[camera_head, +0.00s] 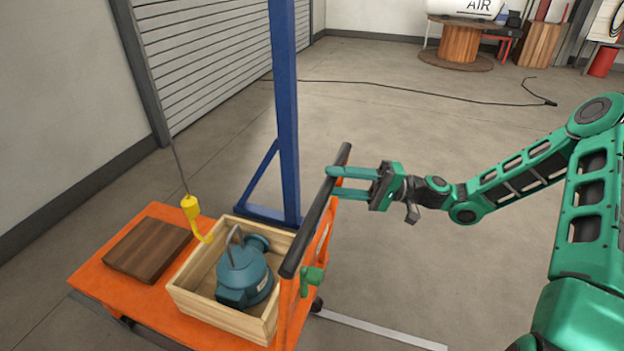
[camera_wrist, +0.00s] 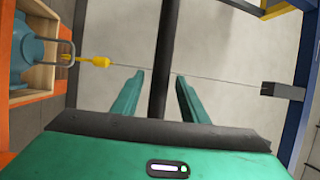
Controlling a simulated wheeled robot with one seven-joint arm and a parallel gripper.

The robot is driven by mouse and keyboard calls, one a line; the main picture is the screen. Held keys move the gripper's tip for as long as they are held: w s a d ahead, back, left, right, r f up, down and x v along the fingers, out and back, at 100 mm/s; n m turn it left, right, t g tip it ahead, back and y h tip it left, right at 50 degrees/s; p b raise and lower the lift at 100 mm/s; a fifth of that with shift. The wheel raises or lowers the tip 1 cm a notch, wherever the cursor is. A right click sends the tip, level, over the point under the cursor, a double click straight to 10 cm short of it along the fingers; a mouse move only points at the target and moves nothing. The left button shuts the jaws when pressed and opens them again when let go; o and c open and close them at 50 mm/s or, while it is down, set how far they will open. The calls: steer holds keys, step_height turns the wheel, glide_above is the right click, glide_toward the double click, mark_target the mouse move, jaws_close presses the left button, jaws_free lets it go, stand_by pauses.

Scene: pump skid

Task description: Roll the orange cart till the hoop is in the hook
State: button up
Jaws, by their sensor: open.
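The orange cart (camera_head: 100,278) stands at lower left, with a black push bar (camera_head: 316,215) on its right side. A teal pump (camera_head: 243,277) sits in a wooden crate (camera_head: 222,319) on the cart. The grey hoop (camera_head: 235,236) stands on top of the pump. A yellow hook (camera_head: 191,209) hangs on a cable left of the hoop, with a small gap between them in the head view. My gripper (camera_head: 329,181) is open at the bar's far end. In the wrist view the bar (camera_wrist: 167,45) runs between its fingers; whether they touch it is unclear.
A wooden block (camera_head: 147,247) lies on the cart left of the crate. A blue post (camera_head: 284,110) stands close behind the cart. A pale strip (camera_head: 385,333) lies on the floor at right. A black cable (camera_head: 400,88) crosses the floor behind; the floor between is clear.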

steer(key=shift+s+a+r, duration=0.1)
steer(key=shift+a+r, duration=0.05)
steer(key=shift+a, duration=0.75)
steer(key=shift+a+r, duration=0.2)
steer(key=shift+a, duration=0.75)
steer(key=shift+s+a+r, duration=0.1)
steer(key=shift+a+r, duration=0.05)
steer(key=shift+a, duration=0.75)
steer(key=shift+w, duration=0.1)
jaws_close()
